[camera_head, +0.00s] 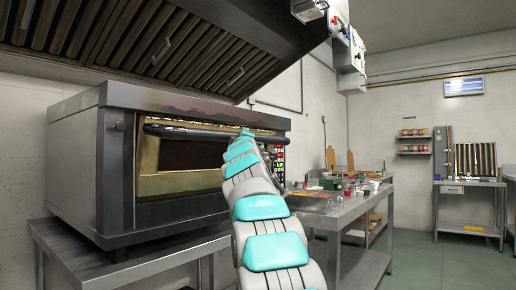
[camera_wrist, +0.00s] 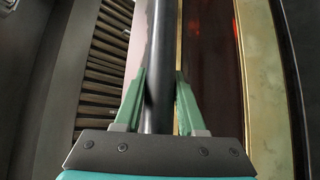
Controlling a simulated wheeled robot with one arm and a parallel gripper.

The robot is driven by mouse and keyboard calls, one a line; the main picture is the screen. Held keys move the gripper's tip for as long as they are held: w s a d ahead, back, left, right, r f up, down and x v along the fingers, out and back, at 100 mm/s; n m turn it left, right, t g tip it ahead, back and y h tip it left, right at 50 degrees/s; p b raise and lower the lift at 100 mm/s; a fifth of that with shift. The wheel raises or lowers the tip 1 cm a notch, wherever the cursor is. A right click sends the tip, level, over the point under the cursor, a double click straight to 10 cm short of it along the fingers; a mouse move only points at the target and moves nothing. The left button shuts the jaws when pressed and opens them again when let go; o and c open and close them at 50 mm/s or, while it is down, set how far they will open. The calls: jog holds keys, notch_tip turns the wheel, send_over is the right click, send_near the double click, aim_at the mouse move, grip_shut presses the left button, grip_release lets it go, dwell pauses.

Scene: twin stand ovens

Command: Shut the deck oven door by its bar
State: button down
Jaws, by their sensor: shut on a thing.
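The deck oven (camera_head: 115,170) stands at the left in the head view, a steel box with a brass-framed front and dark window. Its dark round bar (camera_head: 190,132) runs across the top of the front. The door (camera_head: 175,184) looks near upright; I cannot tell if it sits flush with the frame. My gripper (camera_head: 245,134) is at the right part of the bar, its fingers hardly visible there. In the wrist view my gripper (camera_wrist: 161,74) has its green fingers on either side of the bar (camera_wrist: 160,45), shut on it. The dark window (camera_wrist: 210,70) lies right of the bar.
A slatted hood (camera_head: 160,45) hangs above the oven. The oven rests on a steel stand (camera_head: 150,262). A steel worktable (camera_head: 330,212) with clutter stands to the right of my arm. Open floor (camera_head: 440,262) lies at the far right.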

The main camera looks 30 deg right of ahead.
jog(key=shift+w+a+r+p, duration=0.3)
jog(key=shift+w+r+p, duration=0.2)
jog(key=shift+w+r, duration=0.1)
jog(key=shift+w+a+r+p, duration=0.25)
jog(key=shift+w+r+p, duration=0.25)
jog(key=shift+w+r, duration=0.1)
jog(key=c, duration=0.5)
grip_release()
jog(key=shift+f, duration=0.1)
